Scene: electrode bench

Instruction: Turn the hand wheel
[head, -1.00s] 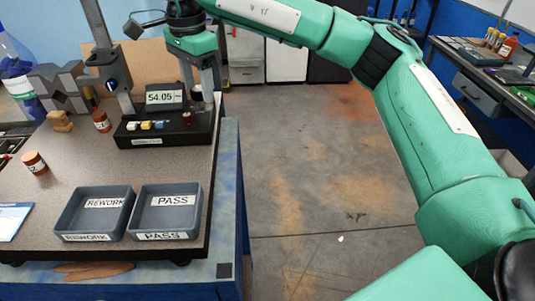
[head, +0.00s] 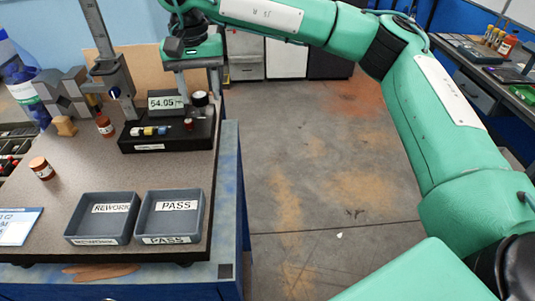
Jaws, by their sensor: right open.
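My right gripper (head: 199,90) points down over the black instrument box (head: 165,142) at the back of the bench. Its two grey fingers are apart, and it is empty. A small round dark knob with a pale face (head: 200,99) shows between the fingers. It may be the hand wheel, but it is too small to be sure. I cannot tell whether the fingers touch it. The box carries a display (head: 166,103) reading 54.05, several coloured pieces and a red button (head: 188,123). To its left, a grey column stand (head: 100,35) has a dark knob (head: 114,93). My left gripper is out of view.
A REWORK tray (head: 101,240) and a PASS tray (head: 172,239) stand empty at the bench front. Brown jars (head: 41,169), a wooden piece (head: 64,126) and grey V-blocks (head: 62,95) are on the left. Open floor lies right of the bench.

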